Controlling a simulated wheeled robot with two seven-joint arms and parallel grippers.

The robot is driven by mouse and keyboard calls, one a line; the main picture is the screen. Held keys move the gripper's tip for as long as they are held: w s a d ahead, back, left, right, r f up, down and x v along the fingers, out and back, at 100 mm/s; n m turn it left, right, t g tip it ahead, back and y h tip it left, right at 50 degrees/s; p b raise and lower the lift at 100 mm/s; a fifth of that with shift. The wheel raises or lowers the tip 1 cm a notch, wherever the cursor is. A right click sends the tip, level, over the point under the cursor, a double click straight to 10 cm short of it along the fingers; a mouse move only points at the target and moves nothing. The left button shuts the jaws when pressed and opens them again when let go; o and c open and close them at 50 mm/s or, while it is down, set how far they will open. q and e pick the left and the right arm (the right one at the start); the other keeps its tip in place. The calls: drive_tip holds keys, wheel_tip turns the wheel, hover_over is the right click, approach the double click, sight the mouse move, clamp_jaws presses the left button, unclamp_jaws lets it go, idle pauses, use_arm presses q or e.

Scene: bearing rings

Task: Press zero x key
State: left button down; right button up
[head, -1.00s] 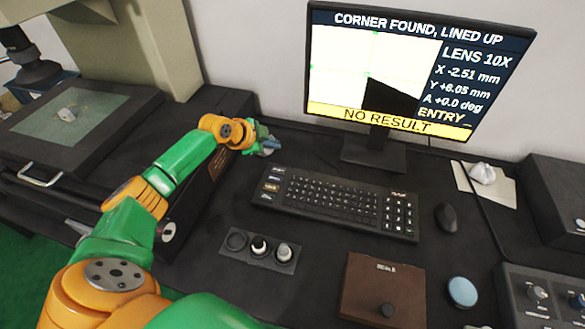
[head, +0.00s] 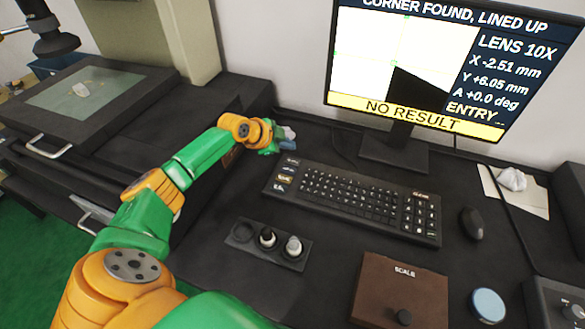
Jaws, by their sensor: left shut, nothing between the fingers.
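The black keyboard (head: 350,200) lies on the desk in front of the monitor. At its left end is a column of separate keys (head: 286,174), one of them tan; their labels are too small to read, so I cannot tell which is zero x. My left gripper (head: 289,139) is shut and empty, just behind the keyboard's top left corner, apart from the keys as far as I can see. The monitor (head: 415,65) reads "CORNER FOUND, LINED UP", X -2.51 mm, Y +6.05 mm, A +0.0 deg and "NO RESULT". My right gripper is out of view.
In front of the keyboard are a knob panel (head: 268,244) and a brown box marked SCALE (head: 400,290). A mouse (head: 471,223) and a blue round button (head: 488,305) are at right. A stage with a glass plate (head: 85,92) is at left.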

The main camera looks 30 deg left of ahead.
sight(289, 163)
use_arm(q)
drive_tip(key=shift+f+b, duration=0.95)
drive_tip(key=shift+f, duration=0.8)
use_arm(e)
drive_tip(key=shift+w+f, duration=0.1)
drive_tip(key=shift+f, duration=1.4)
use_arm(q)
drive_tip(key=shift+f+b, duration=0.35)
drive_tip(key=shift+f, duration=0.05)
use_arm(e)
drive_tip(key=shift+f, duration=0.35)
use_arm(q)
drive_tip(key=shift+f+b, duration=0.35)
drive_tip(key=shift+f, duration=0.05)
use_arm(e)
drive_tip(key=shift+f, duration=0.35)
use_arm(q)
drive_tip(key=shift+r, duration=0.15)
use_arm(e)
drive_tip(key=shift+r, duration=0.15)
use_arm(q)
drive_tip(key=shift+r+p, duration=0.65)
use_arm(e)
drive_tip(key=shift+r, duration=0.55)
use_arm(q)
drive_tip(key=shift+r, duration=0.1)
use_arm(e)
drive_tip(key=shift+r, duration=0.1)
